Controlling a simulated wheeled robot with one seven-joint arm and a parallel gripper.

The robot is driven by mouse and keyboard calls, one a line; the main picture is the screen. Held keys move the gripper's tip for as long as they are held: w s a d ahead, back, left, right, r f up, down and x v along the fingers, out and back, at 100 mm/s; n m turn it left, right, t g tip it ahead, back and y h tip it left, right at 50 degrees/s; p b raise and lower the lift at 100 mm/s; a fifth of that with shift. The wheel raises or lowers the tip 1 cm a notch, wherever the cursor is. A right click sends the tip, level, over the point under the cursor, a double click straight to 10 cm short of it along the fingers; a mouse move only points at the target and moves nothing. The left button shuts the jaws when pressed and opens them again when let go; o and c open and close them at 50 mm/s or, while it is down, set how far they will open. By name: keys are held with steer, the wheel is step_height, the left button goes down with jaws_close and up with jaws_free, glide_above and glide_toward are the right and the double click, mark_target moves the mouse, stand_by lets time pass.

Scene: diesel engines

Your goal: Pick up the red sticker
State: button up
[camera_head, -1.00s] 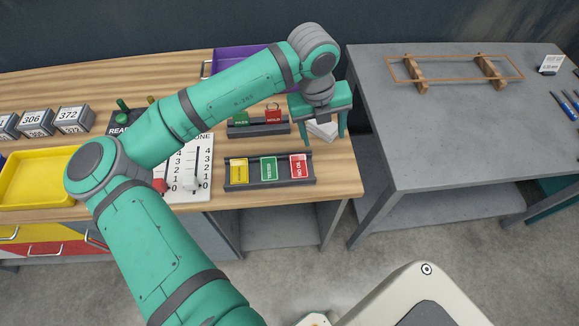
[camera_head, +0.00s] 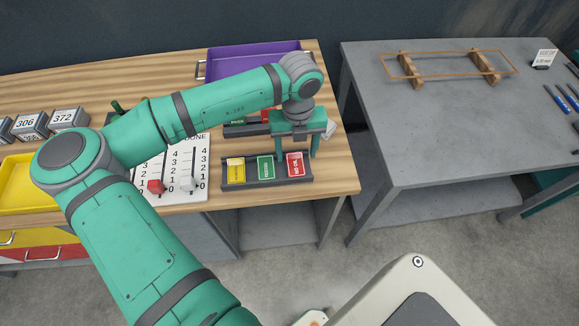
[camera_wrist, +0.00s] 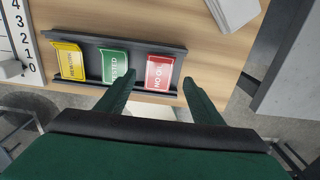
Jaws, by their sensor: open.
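The red sticker (camera_head: 295,165) stands at the right end of a dark holder (camera_head: 250,184) on the wooden bench, beside a green sticker (camera_head: 265,168) and a yellow sticker (camera_head: 236,170). In the wrist view the red sticker (camera_wrist: 159,73) lies ahead of my gripper, between the lines of the two fingers. In the wrist view one finger of my gripper (camera_wrist: 158,86) overlaps the lower edge of the green sticker (camera_wrist: 114,65).
A white slider board (camera_head: 180,178) is at left. A purple tray (camera_head: 255,62) is at the back.

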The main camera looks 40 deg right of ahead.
mark_target(295, 164)
steer(key=shift+a+f, duration=0.15)
steer(key=shift+f, duration=1.6)
steer(key=shift+f, duration=0.25)
steer(key=c, duration=1.1)
